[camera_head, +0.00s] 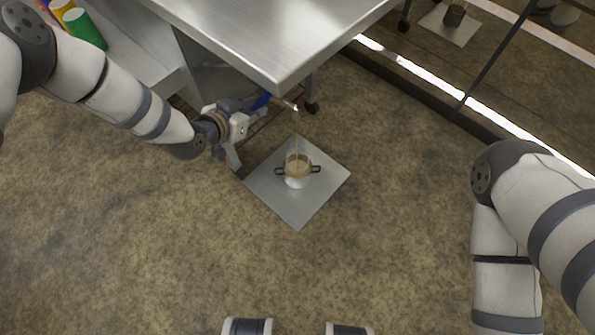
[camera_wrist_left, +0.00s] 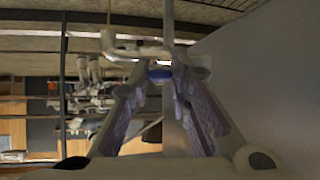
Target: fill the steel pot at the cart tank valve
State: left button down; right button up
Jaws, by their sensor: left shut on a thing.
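The small steel pot (camera_head: 297,180) stands upright on a square grey mat (camera_head: 300,213) on the floor, its two dark handles out to the sides. Tan liquid shows inside it. The cart tank valve has a blue handle (camera_head: 262,101) and a spout (camera_head: 288,104) under the cart corner. A thin stream seems to fall from the spout into the pot. My left gripper (camera_head: 252,105) is shut on the blue handle. In the left wrist view the blue handle (camera_wrist_left: 160,74) shows between the fingertips, partly hidden. My right gripper is out of view; only its arm shows at right.
The steel cart top (camera_head: 270,40) overhangs the valve, with a caster (camera_head: 311,107) beside it. Coloured cylinders, one green (camera_head: 84,30), stand on a surface at upper left. Open brown floor lies in front of and around the mat. A dark glazed wall edge runs along the upper right.

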pick_arm(q)
jog(key=shift+w+a+f+b, duration=0.1)
jog(key=shift+w+a+b, duration=0.1)
jog(key=shift+b, duration=0.25)
jog(key=m+h+b, duration=0.1)
jog(key=b, duration=0.1)
jog(key=w+a+m+g+h+b, duration=0.1)
jog(key=b, duration=0.1)
jog(key=shift+a+m, duration=0.3)
jog(key=shift+m, duration=0.1)
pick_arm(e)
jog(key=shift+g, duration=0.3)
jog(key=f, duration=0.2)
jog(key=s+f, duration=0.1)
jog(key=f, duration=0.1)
pick_arm(q)
jog(key=c, duration=1.3)
grip_release()
